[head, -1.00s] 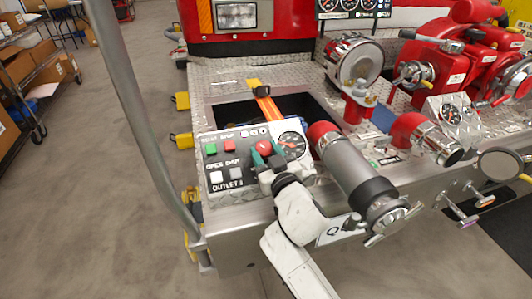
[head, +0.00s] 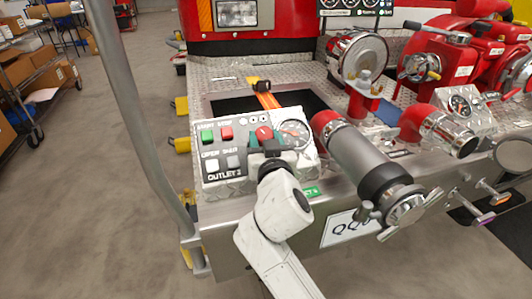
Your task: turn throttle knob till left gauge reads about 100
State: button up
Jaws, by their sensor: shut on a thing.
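The red throttle knob (head: 264,133) sits on the silver control panel (head: 210,188) at the bumper's left. My gripper (head: 267,141) reaches it from the front, its dark teal fingers shut on the knob. The wrist and fingers hide the knob's lower part. A round white-faced gauge (head: 294,134) is on the panel just right of the knob; its reading is too small to tell. A black gauge board (head: 355,12) stands at the top edge. Its left gauge (head: 331,3) is cut off, and its needle cannot be read.
Green (head: 207,136) and red (head: 226,133) buttons sit left of the knob. A large grey-and-chrome nozzle (head: 360,160) lies close right of my gripper. An open dark bay with an orange strap (head: 268,100) is behind the panel. Clear floor lies left.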

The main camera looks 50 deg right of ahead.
jog(key=shift+w+a+f+m+g+h+b, duration=0.1)
jog(key=shift+m+g+h+b, duration=0.2)
jog(key=shift+m+b, duration=0.15)
jog(key=shift+w+a+f+m+g+h+b, duration=0.1)
jog(key=shift+m+g+h+b, duration=0.1)
jog(key=shift+m+h+b, duration=0.2)
jog(key=shift+r+m+g+b, duration=0.2)
jog(key=shift+m+g+b, duration=0.2)
jog(key=shift+m+g, duration=0.15)
jog(key=o, duration=1)
jog(key=shift+s, duration=0.1)
jog(key=shift+o, duration=0.2)
jog(key=v, duration=1)
jog(key=shift+s+a, duration=0.2)
jog(key=shift+a, duration=0.1)
jog(key=shift+f, duration=0.15)
